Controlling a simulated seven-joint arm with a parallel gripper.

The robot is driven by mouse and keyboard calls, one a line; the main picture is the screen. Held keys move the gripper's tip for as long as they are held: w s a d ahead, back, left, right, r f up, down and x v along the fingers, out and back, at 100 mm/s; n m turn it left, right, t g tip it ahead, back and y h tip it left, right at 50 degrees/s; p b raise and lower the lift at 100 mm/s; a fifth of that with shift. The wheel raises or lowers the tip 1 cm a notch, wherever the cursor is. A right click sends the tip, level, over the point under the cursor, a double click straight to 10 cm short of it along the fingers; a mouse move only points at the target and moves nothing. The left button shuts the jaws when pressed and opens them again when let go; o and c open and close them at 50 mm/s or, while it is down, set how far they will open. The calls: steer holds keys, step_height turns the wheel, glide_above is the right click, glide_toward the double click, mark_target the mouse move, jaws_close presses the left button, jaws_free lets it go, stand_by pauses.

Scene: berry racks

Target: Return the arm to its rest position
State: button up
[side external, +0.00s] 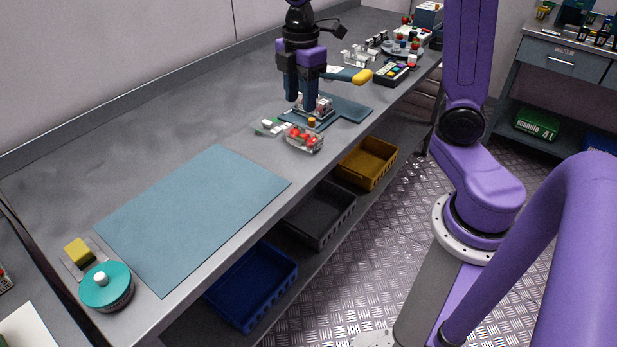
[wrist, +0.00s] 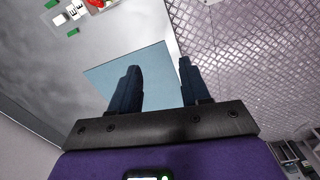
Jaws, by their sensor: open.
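My gripper (side external: 305,105) is over the far half of the grey bench in the side view, pointing down, close above a cluster of small clear containers (side external: 325,106) on a dark blue mat (side external: 350,108). I cannot tell from this view whether it touches them. In the wrist view the two dark fingers of my gripper (wrist: 160,78) stand apart with nothing between them. A clear container with red berries (side external: 304,140) sits just in front of the gripper, near the bench's front edge. A white and green piece (side external: 269,126) lies beside it.
A large light blue mat (side external: 190,215) lies bare on the near bench, with a teal round lid (side external: 106,286) and a yellow block (side external: 78,251) by its corner. A yellow-tipped rod (side external: 360,77) and a keypad box (side external: 397,73) are beyond the gripper. Bins (side external: 250,285) sit below.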

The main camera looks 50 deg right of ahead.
steer(key=s+a+f+m, duration=0.1)
steer(key=s+a, duration=0.1)
steer(key=s, duration=0.9)
steer(key=s+a+f+m, duration=0.2)
steer(key=s+a, duration=0.1)
steer(key=s, duration=0.9)
steer(key=shift+s+f, duration=0.2)
steer(key=shift+f, duration=0.1)
